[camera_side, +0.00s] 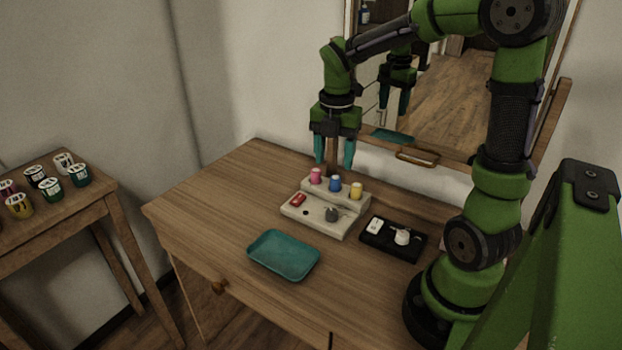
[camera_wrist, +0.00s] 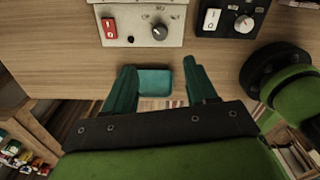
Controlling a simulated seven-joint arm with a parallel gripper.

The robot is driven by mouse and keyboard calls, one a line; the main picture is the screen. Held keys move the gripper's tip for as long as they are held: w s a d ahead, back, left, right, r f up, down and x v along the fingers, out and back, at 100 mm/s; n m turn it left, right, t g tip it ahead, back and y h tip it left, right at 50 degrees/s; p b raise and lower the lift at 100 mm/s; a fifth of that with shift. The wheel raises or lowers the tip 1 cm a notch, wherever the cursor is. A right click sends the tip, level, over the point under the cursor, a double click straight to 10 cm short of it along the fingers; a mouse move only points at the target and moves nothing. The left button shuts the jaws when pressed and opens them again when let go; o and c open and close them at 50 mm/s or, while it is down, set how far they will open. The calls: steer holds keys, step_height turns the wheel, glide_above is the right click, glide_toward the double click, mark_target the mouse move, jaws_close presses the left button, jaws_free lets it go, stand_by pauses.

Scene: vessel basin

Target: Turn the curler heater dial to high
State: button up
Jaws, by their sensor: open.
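The curler heater is a cream box (camera_side: 318,221) on the wooden table, with pink, blue and yellow rollers standing along its raised back. Its dark grey dial (camera_side: 331,214) sits on the lower front deck, right of a red switch (camera_side: 298,200). In the wrist view the dial (camera_wrist: 159,32) is near the top, with a pale mark on it; its exact setting is too small to read. My gripper (camera_side: 334,163) is open and empty, above the back of the heater and apart from it. Its two teal fingers (camera_wrist: 159,65) point downward.
A black box (camera_side: 380,241) with a white switch and white knob stands right of the heater. A teal tray (camera_side: 283,257) lies in front. A mirror (camera_side: 455,90) stands behind. Several small pots sit on a side table (camera_side: 62,222) at left. The table's left part is clear.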

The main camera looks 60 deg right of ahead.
mark_target(332, 211)
step_height(332, 211, down, 15)
steer(key=shift+r, duration=0.1)
steer(key=shift+c, duration=0.5)
steer(key=c, duration=1)
